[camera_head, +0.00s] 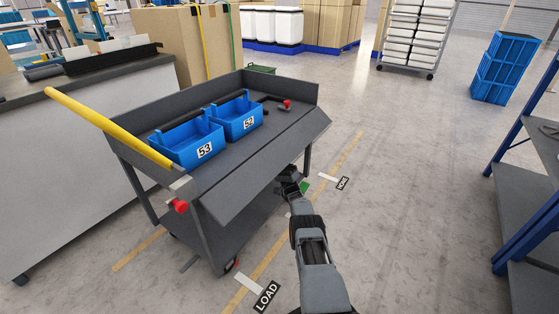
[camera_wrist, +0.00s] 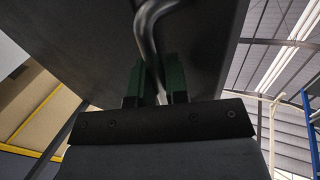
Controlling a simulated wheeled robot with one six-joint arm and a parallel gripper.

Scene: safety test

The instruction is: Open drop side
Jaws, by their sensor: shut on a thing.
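The grey cart (camera_head: 232,81) carries a drop side (camera_head: 262,160) along its near long edge. The drop side is tilted outward and slopes down away from the deck, and its underside also shows in the wrist view (camera_wrist: 85,40). Red knobs show at the cart's near left corner (camera_head: 180,206) and at its far right end (camera_head: 287,104). My gripper (camera_head: 290,176) is at the panel's outer side, partly hidden under its edge. In the wrist view my green fingers (camera_wrist: 154,80) are shut on a bent dark handle (camera_wrist: 149,28) that runs up against the panel.
Two blue bins, numbered 53 (camera_head: 190,146) and 52 (camera_head: 238,117), stand on the cart deck. A yellow push bar (camera_head: 105,125) projects to the left. A grey workbench (camera_head: 70,160) is behind left, and a blue-framed rack (camera_head: 520,220) at right. Floor between is clear.

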